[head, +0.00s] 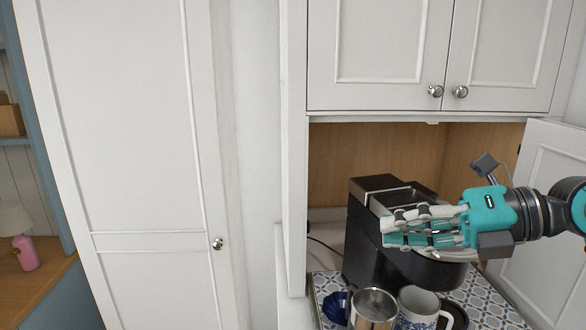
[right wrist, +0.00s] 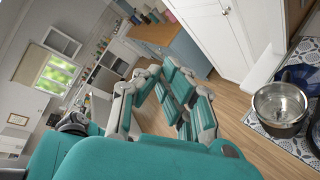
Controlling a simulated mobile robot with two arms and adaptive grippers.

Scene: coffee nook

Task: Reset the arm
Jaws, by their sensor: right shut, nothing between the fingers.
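My right gripper (head: 388,230) reaches in from the right in the head view, teal and white, with its fingers pointing left and closed together. It is empty. It overlaps the front of a dark coffee machine (head: 366,243) in the picture; I cannot tell whether they touch. In the right wrist view the fingers of my right gripper (right wrist: 167,70) show over a wooden floor. My left arm and left gripper are in neither view.
A steel cup (head: 374,306) and a white mug with blue pattern (head: 418,302) stand below the gripper on a patterned surface (head: 488,302). An open cabinet door (head: 538,195) stands at the right. A tall white door (head: 130,130) fills the left.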

